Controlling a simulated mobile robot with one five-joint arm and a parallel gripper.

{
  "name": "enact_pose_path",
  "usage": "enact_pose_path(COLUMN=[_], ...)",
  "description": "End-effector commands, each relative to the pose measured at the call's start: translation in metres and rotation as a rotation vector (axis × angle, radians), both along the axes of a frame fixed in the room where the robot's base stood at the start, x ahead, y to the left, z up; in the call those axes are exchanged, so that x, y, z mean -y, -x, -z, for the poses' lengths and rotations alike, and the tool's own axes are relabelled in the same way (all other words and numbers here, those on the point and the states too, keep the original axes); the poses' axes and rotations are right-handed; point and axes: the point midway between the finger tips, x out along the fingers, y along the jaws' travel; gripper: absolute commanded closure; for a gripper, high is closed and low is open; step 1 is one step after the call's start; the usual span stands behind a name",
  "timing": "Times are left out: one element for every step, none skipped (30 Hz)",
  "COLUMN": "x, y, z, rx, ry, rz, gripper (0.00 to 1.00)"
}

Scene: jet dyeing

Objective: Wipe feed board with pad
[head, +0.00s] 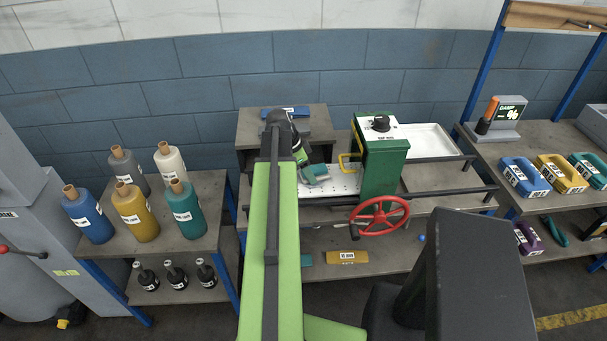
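The feed board (341,184) is a pale, perforated flat plate on the machine, left of its green housing. A teal pad (316,173) with a pale label is at the left part of the board, slightly tilted. I cannot tell whether its underside touches the board. My green arm reaches forward from the bottom of the view, and my gripper (303,160) is at its far end, right at the pad. It appears shut on the pad, though the fingers are small and partly hidden. The arm hides the left end of the board.
A green machine housing (384,172) and a red handwheel (379,217) stand right of the board. Several labelled bottles stand on the left table (206,181). Coloured blocks lie on the right bench (507,150).

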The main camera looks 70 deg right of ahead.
Motion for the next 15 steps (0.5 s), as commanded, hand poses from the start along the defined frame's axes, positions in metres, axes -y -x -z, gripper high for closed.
enact_pose_path(x=[0.0,0.001,0.002,0.002,0.003,0.005,0.006,0.007,0.009,0.01,0.011,0.012,0.012,0.012,0.012], y=[0.001,0.002,0.004,0.006,0.009,0.012,0.015,0.018,0.022,0.025,0.028,0.03,0.032,0.032,0.032], z=[0.0,0.0,0.0,0.001,0.001,0.001,0.001,0.001,0.002,0.002,0.002,0.002,0.002,0.002,0.002], rx=[0.0,0.0,0.0,0.0,0.0,0.0,0.0,0.001,0.001,0.0,0.0,0.0,0.0,0.0,0.0], ry=[0.0,0.0,0.0,0.0,0.0,0.0,0.0,0.001,0.001,0.001,0.0,0.0,0.0,0.0,0.0], rz=[0.0,0.001,0.001,0.001,0.002,0.002,0.002,0.003,0.003,0.002,0.002,0.002,0.002,0.001,0.001], gripper=[1.0,1.0,1.0,1.0,1.0,1.0,1.0,1.0,1.0,1.0,1.0,1.0,1.0,1.0,1.0])
